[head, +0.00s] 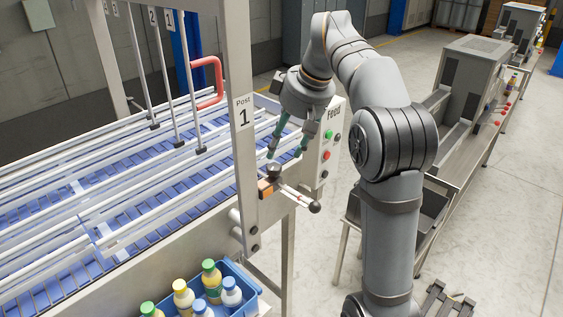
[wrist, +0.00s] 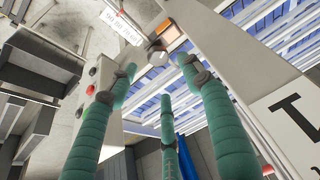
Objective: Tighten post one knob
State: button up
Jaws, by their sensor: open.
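The post one upright (head: 245,150) carries a "Post 1" label. On its lower part sits a small dark round knob (head: 274,170) beside an orange block (head: 266,188). In the wrist view the knob (wrist: 157,58) shows as a grey disc below the orange block (wrist: 166,30). My gripper (head: 285,153) points down just above the knob, with its green fingers spread and nothing between them. In the wrist view the fingertips of my gripper (wrist: 158,72) lie around the knob's line of sight. I cannot tell whether any finger touches the knob.
A white-marked rod with a dark ball end (head: 314,207) juts out beside the knob. The Feed button panel (head: 330,145) stands close behind my gripper. Guide rails over the blue conveyor (head: 60,225) lie left. A blue crate of bottles (head: 243,277) sits below the post.

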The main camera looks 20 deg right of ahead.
aim_at(273, 165)
jog(key=x, duration=0.8)
jog(key=shift+d+b, duration=0.1)
jog(key=shift+b, duration=0.25)
jog(key=shift+c, duration=0.7)
jog(key=shift+r, duration=0.15)
jog(key=c, duration=0.9)
jog(key=shift+m+h+b, duration=0.4)
jog(key=shift+m+b, duration=0.45)
jog(key=shift+m, duration=0.15)
jog(key=shift+c, duration=0.2)
jog(key=m, duration=0.1)
jog(key=m+h, duration=0.1)
jog(key=m, duration=0.1)
jog(key=shift+a+r+t+b, duration=0.1)
jog(key=shift+a+t+b, duration=0.1)
jog(key=shift+t+b, duration=0.2)
